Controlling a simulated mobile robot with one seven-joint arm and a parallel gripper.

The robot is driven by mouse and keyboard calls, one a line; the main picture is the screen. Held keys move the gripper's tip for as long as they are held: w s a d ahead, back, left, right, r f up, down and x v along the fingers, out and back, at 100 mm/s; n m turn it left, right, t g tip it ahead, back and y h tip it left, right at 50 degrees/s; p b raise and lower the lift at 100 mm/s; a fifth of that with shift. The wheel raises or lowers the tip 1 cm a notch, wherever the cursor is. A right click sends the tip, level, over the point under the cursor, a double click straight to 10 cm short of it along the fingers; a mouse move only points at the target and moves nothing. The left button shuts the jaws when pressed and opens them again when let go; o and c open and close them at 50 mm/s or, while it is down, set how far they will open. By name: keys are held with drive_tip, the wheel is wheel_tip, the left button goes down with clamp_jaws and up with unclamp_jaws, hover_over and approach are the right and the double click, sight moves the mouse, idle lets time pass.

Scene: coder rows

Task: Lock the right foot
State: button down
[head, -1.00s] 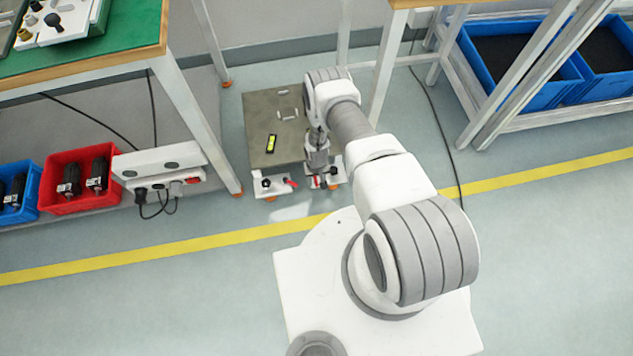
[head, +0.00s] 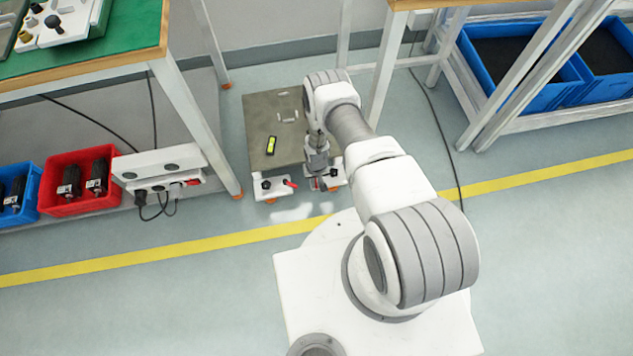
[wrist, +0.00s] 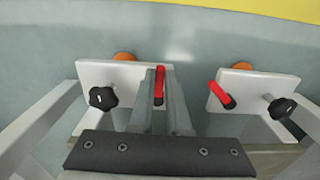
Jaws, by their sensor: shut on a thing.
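The low cart with a grey top (head: 262,112) has two white foot plates at its front edge. The right foot (head: 338,174) has a black star knob, seen in the wrist view (wrist: 103,97), and a red lever (wrist: 159,84). My gripper (head: 319,184) is at this foot, its fingers (wrist: 161,76) shut around the red lever. The lever points straight out from the plate, toward the yellow floor line. The left foot (head: 266,189) has its own black knob (wrist: 281,108) and a slanted red lever (wrist: 221,95), apart from my gripper. Orange feet show beneath both plates.
A yellow-and-black level (head: 271,145) lies on the cart top. Table legs stand on both sides of the cart. A white power strip (head: 160,163) and red bin (head: 78,180) are at left, blue bins (head: 510,65) at right. The floor in front is clear.

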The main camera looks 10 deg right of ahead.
drive_tip(key=shift+a, duration=0.1)
drive_tip(key=m, duration=0.1)
drive_tip(key=a+m, duration=0.1)
drive_tip(key=m, duration=0.3)
drive_tip(key=shift+w+a, duration=0.3)
drive_tip(key=shift+a, duration=0.05)
drive_tip(key=shift+w+a+m, duration=0.15)
drive_tip(key=shift+a+m, duration=0.05)
drive_tip(key=shift+m, duration=0.6)
drive_tip(key=shift+w+a+m, duration=0.15)
drive_tip(key=shift+m, duration=0.65)
drive_tip(key=shift+w+a+m, duration=0.15)
drive_tip(key=shift+a+m, duration=0.05)
drive_tip(key=shift+m, duration=0.6)
drive_tip(key=c, duration=0.9)
unclamp_jaws()
wheel_tip(320, 180, up, 17)
drive_tip(key=p, duration=0.7)
drive_tip(key=shift+r, duration=0.2)
